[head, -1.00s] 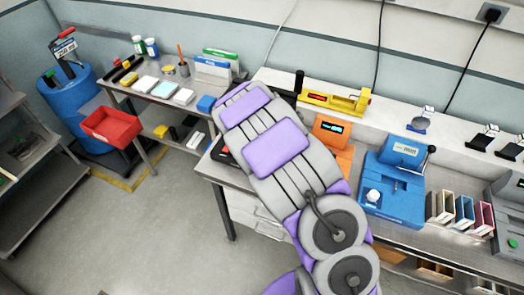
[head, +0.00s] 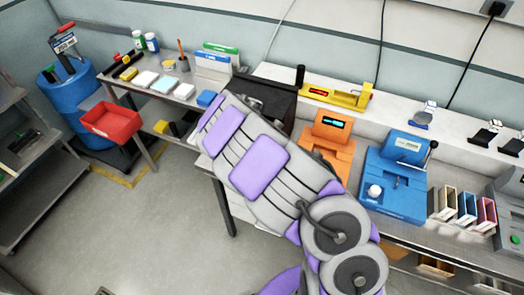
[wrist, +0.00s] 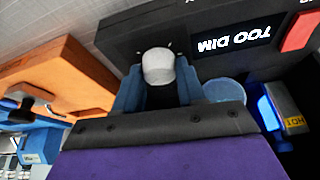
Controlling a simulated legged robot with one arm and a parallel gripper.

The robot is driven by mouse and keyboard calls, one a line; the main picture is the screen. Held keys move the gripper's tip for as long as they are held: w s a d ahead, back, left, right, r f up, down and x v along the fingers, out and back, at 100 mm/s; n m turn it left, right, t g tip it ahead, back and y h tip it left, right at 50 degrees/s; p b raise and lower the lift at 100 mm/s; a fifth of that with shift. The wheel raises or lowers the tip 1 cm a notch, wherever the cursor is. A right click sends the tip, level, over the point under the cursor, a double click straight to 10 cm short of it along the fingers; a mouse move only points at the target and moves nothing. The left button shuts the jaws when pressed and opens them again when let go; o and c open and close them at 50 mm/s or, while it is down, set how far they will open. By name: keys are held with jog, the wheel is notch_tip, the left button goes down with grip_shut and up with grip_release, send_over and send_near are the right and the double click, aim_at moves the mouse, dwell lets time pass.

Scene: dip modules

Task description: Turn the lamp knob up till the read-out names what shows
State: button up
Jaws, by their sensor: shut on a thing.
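The lamp knob (wrist: 158,66) is a pale grey cylinder on the front of a black unit (wrist: 120,32) in the wrist view. My gripper (wrist: 158,92) has its blue fingers on either side of the knob and is shut on it. The read-out (wrist: 232,42) beside the knob shows TOO DIM, upside down in this view. A bright blue glow (wrist: 266,108) shows at right beside a yellow HOT label (wrist: 295,121). In the head view the black unit (head: 275,100) stands on the bench, and my arm hides the gripper and knob.
A red block (wrist: 299,32) sits on the black unit. A pale blue disc (wrist: 224,90) is close to the right finger. An orange unit (head: 328,148) and a blue unit (head: 393,190) stand right of it on the bench. A yellow device (head: 340,97) lies behind.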

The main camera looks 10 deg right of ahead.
jog(key=o, duration=1)
jog(key=shift+a, duration=0.15)
jog(key=shift+r, duration=0.1)
jog(key=p+v, duration=0.1)
jog(key=v, duration=1.6)
jog(key=shift+s+a+p, duration=0.1)
jog(key=shift+a+p, duration=0.05)
jog(key=shift+p, duration=0.15)
jog(key=s+d+r+g, duration=0.1)
jog(key=s+d+r, duration=0.35)
jog(key=s, duration=0.25)
jog(key=s+n+g+y, duration=0.1)
jog(key=s+n, duration=0.2)
jog(key=s, duration=0.7)
jog(key=s+r+n+g+y+b, duration=0.1)
jog(key=s+n, duration=0.1)
jog(key=s, duration=0.8)
jog(key=s+r+n+g+y+b, duration=0.1)
jog(key=s+n+g, duration=0.1)
jog(key=s, duration=0.8)
jog(key=shift+s+a+r+n, duration=0.1)
jog(key=shift+s+r+n, duration=0.2)
jog(key=shift+n, duration=0.5)
